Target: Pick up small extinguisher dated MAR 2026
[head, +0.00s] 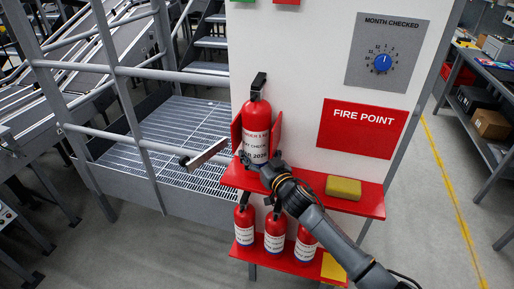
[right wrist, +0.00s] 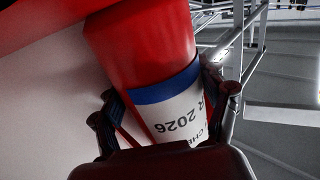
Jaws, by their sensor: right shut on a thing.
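A red extinguisher (head: 257,115) with a black top stands upright at the upper red shelf, between red side plates. Its white label shows "CHECK" and "2026"; the month is partly covered. My right gripper (head: 259,164) reaches in from the lower right and is shut on this extinguisher, low on its label. In the right wrist view the held extinguisher (right wrist: 140,50) appears upside down, with a blue band and "R 2026" between the fingers (right wrist: 168,108). I cannot tell whether its base touches the shelf.
Several smaller extinguishers (head: 275,232) stand on the lower red shelf (head: 290,262). A railing (head: 135,105) stands at left; the white panel (head: 300,60) is behind.

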